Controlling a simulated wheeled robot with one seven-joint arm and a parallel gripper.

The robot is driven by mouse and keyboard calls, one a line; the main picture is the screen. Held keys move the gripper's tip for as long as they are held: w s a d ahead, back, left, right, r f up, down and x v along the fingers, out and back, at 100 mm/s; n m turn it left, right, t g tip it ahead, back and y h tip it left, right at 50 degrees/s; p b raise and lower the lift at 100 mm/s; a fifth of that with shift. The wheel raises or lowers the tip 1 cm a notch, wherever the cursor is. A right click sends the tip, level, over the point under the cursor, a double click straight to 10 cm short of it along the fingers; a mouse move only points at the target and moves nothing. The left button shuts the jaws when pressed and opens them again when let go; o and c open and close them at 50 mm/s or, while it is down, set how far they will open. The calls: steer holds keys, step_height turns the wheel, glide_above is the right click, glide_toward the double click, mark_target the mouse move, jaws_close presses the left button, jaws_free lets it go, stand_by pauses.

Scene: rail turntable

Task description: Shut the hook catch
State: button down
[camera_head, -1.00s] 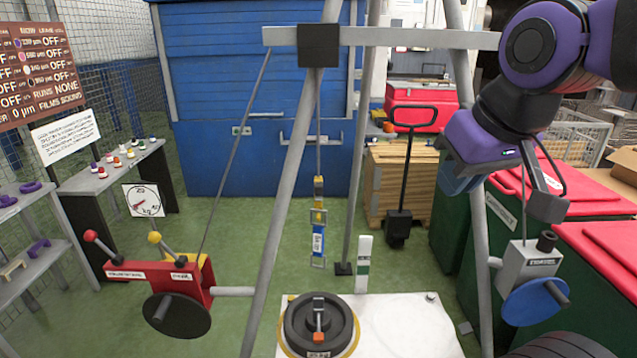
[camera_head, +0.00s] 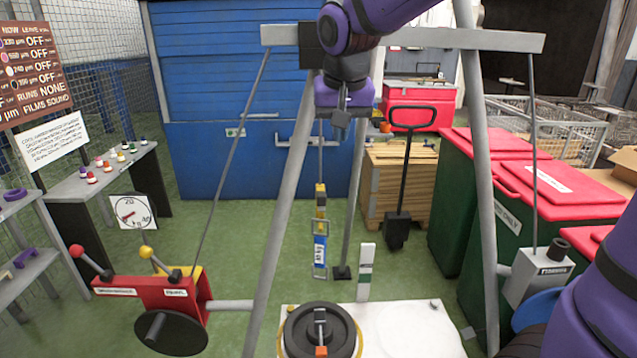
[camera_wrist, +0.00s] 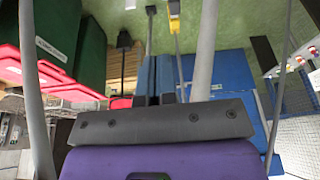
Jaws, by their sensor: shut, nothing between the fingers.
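A hanging hook assembly (camera_head: 320,232), yellow above and blue below with a small metal frame at its lower end, hangs on a thin line from the frame's crossbar. The catch on it is too small to make out. The yellow part of the assembly (camera_wrist: 174,18) also shows at the top of the wrist view. My gripper (camera_head: 341,122) is above the hook assembly and slightly to its right in the picture, pointing down, apart from it. Its blue fingers are together and empty in the wrist view (camera_wrist: 156,72).
A crossbar (camera_head: 430,39) and grey tripod legs (camera_head: 282,215) stand close around my arm. Below is a white slab (camera_head: 440,345) with a round black weight (camera_head: 318,330). A red winch (camera_head: 150,290) is at left, a grey box (camera_head: 535,275) at right.

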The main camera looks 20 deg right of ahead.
mark_target(321, 194)
steer(key=w, duration=0.1)
steer(key=w+a+f, duration=0.1)
steer(key=w, duration=0.2)
steer(key=shift+w+a+f, duration=0.2)
steer(key=shift+a, duration=0.2)
steer(key=shift+f, duration=0.15)
steer(key=x, duration=1.2)
steer(key=shift+s+f, duration=0.3)
steer(key=shift+f, duration=0.6)
steer(key=shift+f, duration=0.1)
